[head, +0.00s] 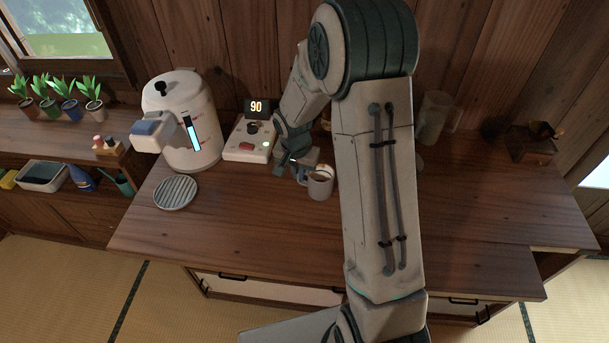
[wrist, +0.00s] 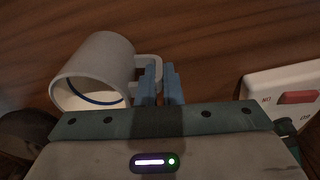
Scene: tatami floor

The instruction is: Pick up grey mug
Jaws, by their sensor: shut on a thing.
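The grey mug (head: 320,183) is at the middle of the wooden counter in the head view, beside the end of my arm. It also shows in the wrist view (wrist: 97,72), its opening toward the camera and its handle toward my fingers. My gripper (wrist: 161,80) is shut on the mug's handle with its blue fingers. In the head view my gripper (head: 300,170) is at the mug's left side. The mug looks upright there. I cannot tell whether its base touches the counter.
A white water dispenser (head: 190,130) and a round slatted tray (head: 176,192) are on the left. A control box (head: 247,148) with a red switch and a "90" display (head: 257,106) stands behind the gripper. A glass jar (head: 432,118) and a wooden box (head: 533,145) are at the right. The front counter is clear.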

